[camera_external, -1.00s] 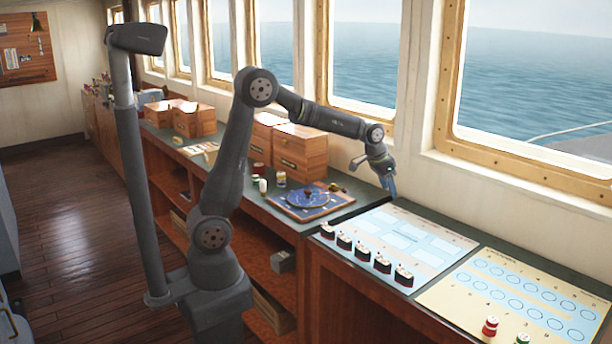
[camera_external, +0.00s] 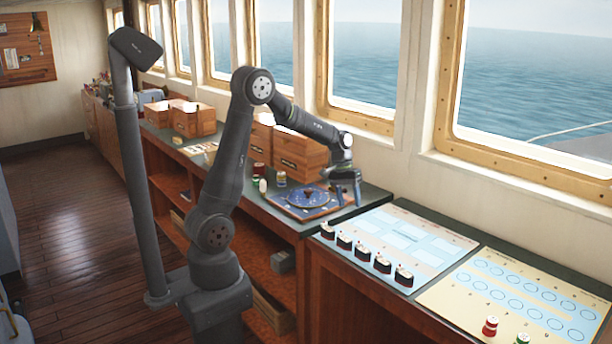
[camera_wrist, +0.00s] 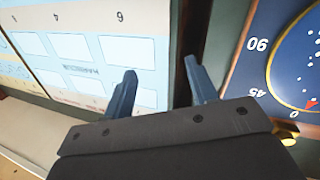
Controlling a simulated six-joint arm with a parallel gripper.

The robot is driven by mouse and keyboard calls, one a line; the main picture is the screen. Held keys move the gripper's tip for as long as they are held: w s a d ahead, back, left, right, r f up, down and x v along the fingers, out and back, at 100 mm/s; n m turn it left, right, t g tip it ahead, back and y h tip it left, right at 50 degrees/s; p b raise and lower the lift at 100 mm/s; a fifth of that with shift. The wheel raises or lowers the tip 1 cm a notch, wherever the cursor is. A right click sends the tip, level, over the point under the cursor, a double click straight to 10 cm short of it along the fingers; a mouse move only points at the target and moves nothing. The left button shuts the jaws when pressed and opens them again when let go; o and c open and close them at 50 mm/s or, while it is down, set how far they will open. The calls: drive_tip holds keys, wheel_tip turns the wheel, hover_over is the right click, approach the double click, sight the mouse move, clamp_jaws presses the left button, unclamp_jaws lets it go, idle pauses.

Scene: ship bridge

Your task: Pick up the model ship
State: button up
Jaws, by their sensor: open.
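Several small model ships, dark-hulled with white and red tops, stand in a row along the near-left edge of a light blue chart (camera_external: 420,232). One model ship (camera_external: 403,275) is at the right end of the row, and another (camera_external: 327,230) is at the left end. My gripper (camera_external: 347,196) is open and empty, pointing down above the counter between the dial board and the chart, behind the row. In the wrist view its two fingers (camera_wrist: 160,70) are apart with nothing between them. No ship shows in the wrist view.
A blue dial board (camera_external: 330,208) lies left of my gripper; its dial (camera_wrist: 300,70) shows at right in the wrist view. Wooden boxes (camera_external: 300,155) stand behind. A yellow chart (camera_external: 470,305) with red (camera_external: 490,326) and green pieces lies at right. Windows line the back.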

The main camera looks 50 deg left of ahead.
sight(325, 225)
drive_tip(key=s+a+n+h, duration=0.1)
drive_tip(key=s+a+n, duration=0.1)
drive_tip(key=s+a+f+n+g+h, duration=0.1)
drive_tip(key=s+a+n+h, duration=0.1)
drive_tip(key=s, duration=0.1)
drive_tip(key=s+a+n+h, duration=0.1)
drive_tip(key=s+a+n, duration=0.1)
drive_tip(key=s+n, duration=0.1)
drive_tip(key=shift+s+a+f+g, duration=0.1)
drive_tip(key=shift+a+f+g, duration=0.05)
drive_tip(key=shift+f+g, duration=0.25)
drive_tip(key=s+a+n+h, duration=0.1)
drive_tip(key=n+h, duration=0.1)
drive_tip(key=s+a+r+n+t+h, duration=0.1)
drive_tip(key=s+n, duration=0.1)
drive_tip(key=s+a+r+n+h, duration=0.1)
drive_tip(key=s+n+h, duration=0.1)
drive_tip(key=n, duration=0.1)
drive_tip(key=shift+s+a+r+h, duration=0.15)
drive_tip(key=shift+r+h, duration=0.05)
drive_tip(key=shift+h, duration=0.1)
drive_tip(key=shift+s+a+r+n+t+h, duration=0.1)
drive_tip(key=shift+s+r+n+t+h, duration=0.25)
drive_tip(key=shift+n, duration=0.25)
drive_tip(key=x, duration=1.7)
drive_tip(key=shift+w+f, duration=0.2)
drive_tip(key=c, duration=1)
drive_tip(key=shift+c, duration=0.2)
drive_tip(key=shift+r, duration=0.15)
